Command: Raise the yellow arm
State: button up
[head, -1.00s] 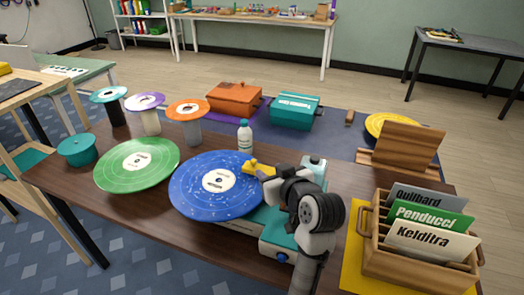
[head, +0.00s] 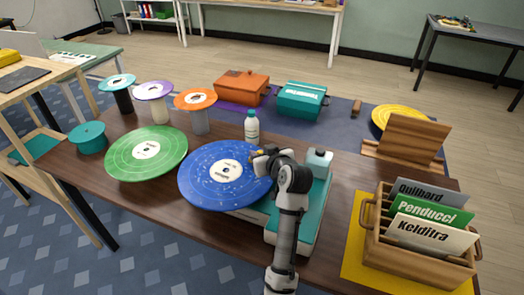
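The turntable has a teal base (head: 313,213) with a large blue record (head: 205,180) lying on it. My gripper (head: 260,159) is at the right far edge of the blue record, at the yellow arm. Only a small yellow bit (head: 257,153) of the yellow arm shows by my gripper; the rest is hidden behind my wrist. I cannot make out the fingers, nor whether they are open or shut on it. A pale block (head: 318,162) stands on the far right corner of the turntable.
A white bottle (head: 252,127) stands just behind my gripper. A green record (head: 120,158) lies to the left. A wooden crate (head: 415,262) with record sleeves and a wooden stand (head: 412,140) are at the right. Orange (head: 241,88) and teal (head: 302,99) boxes stand behind.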

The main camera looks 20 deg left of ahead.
jog(key=shift+w+a+f, duration=0.1)
jog(key=shift+a, duration=0.05)
grip_shut()
jog(key=shift+b, duration=0.35)
jog(key=d+r+m+t+y+b, duration=0.1)
jog(key=y+b, duration=0.1)
jog(key=b, duration=0.1)
jog(key=shift+d+r+m+y+b, duration=0.3)
jog(key=shift+d+m+b, duration=0.05)
jog(key=shift+m, duration=0.05)
jog(key=shift+d+r+m+t+y+b, duration=0.7)
jog(key=shift+d+r+m+b, duration=0.15)
jog(key=shift+b, duration=0.65)
jog(key=shift+a, duration=0.1)
